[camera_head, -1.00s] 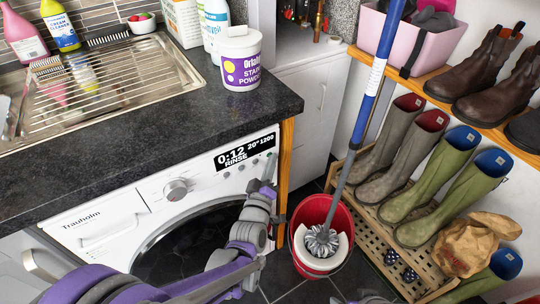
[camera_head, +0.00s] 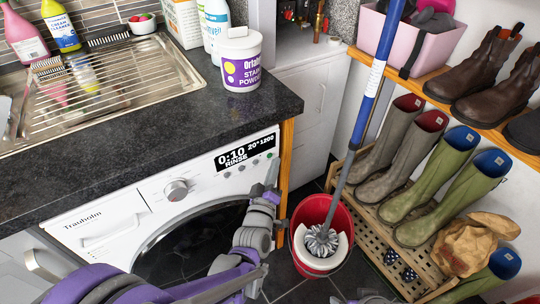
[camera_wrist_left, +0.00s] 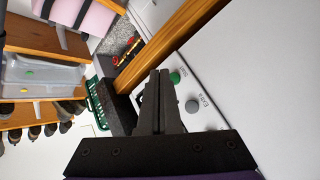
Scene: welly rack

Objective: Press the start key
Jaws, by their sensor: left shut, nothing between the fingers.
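The white washing machine (camera_head: 110,228) stands under the worktop, its display (camera_head: 245,152) reading 0:10 and RINSE. The green start key (camera_wrist_left: 175,78) shows in the left wrist view on the white panel, beside a grey key (camera_wrist_left: 192,107) marked Extra. My left gripper (camera_head: 273,165) is at the right end of the panel. In the left wrist view its two dark fingers (camera_wrist_left: 160,75) are together and empty, with the tips just left of the green key. Whether they touch the panel I cannot tell.
A wooden edge (camera_head: 285,150) runs down beside the machine. A red bucket (camera_head: 322,212) with a blue-handled mop stands on the floor to the right, next to a boot rack (camera_head: 400,262). A tub of stain powder (camera_head: 240,70) stands on the worktop (camera_head: 60,168) above the panel.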

